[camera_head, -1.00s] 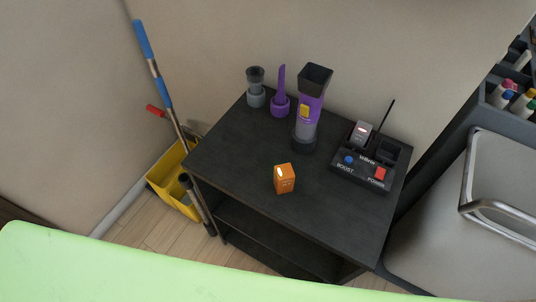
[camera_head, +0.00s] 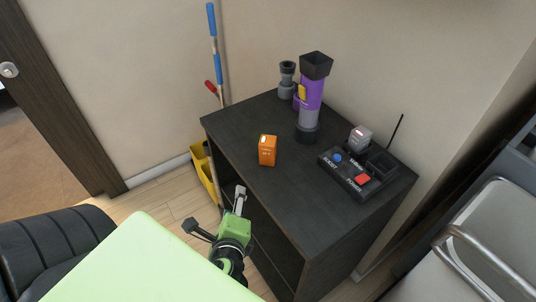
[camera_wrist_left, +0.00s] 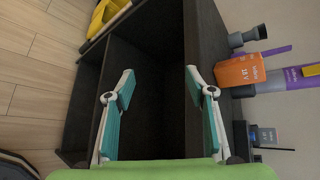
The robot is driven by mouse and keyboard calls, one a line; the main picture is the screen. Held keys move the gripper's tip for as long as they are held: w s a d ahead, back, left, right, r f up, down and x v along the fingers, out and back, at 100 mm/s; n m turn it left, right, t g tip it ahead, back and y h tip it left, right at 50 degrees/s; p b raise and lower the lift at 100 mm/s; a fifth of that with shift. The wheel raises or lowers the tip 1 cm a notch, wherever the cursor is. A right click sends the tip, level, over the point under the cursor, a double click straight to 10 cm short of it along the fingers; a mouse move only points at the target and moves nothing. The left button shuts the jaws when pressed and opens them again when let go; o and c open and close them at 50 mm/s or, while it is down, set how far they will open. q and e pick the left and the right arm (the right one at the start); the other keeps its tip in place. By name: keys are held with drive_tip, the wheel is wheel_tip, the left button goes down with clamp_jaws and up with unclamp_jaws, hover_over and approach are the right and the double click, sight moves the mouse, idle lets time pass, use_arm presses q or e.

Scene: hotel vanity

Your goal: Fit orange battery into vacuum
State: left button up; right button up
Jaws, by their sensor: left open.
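The orange battery (camera_head: 268,150) stands on the dark cabinet top, near its left front edge. It also shows in the left wrist view (camera_wrist_left: 238,71), right of my fingers. The purple and grey vacuum (camera_head: 310,100) stands upright toward the back of the cabinet top, with a dark flared top and a yellow part on its side. Part of it shows in the left wrist view (camera_wrist_left: 290,76). My left gripper (camera_head: 215,213) is open and empty, in front of the cabinet's left side and lower than the battery. My right gripper is out of view.
The dark cabinet (camera_head: 235,125) has open shelves. A black dock (camera_head: 352,180) with a blue button, a red button and a grey battery (camera_head: 360,137) sits at right. Grey attachments (camera_head: 287,80) stand behind. A yellow bucket (camera_head: 203,172) with a mop stands left; a chair (camera_head: 475,245) is at right.

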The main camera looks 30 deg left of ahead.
use_arm(q)
wheel_tip(320, 180, up, 6)
drive_tip(key=w+d+m+t, duration=0.1)
drive_tip(key=w+m+t, duration=0.15)
drive_tip(key=m, duration=0.45)
drive_tip(key=m+t+h, duration=0.1)
drive_tip(key=m+t, duration=0.3)
drive_tip(key=m, duration=0.4)
approach(266, 148)
drive_tip(key=p+x, duration=0.1)
drive_tip(key=x, duration=0.2)
drive_tip(key=p+x, duration=0.2)
drive_tip(key=x, duration=0.2)
drive_tip(key=shift+f, duration=0.25)
drive_tip(key=p+x, duration=0.1)
drive_tip(key=x, duration=0.1)
drive_tip(key=p+x, duration=0.1)
drive_tip(key=x, duration=0.1)
drive_tip(key=shift+w+a+r, duration=0.1)
drive_tip(key=shift+w+r, duration=0.15)
drive_tip(key=shift+w, duration=0.15)
drive_tip(key=shift+w+a+f, duration=0.1)
drive_tip(key=shift+w, duration=0.15)
drive_tip(key=shift+s, duration=0.1)
drive_tip(key=shift+c, duration=0.7)
drive_tip(key=c, duration=1.2)
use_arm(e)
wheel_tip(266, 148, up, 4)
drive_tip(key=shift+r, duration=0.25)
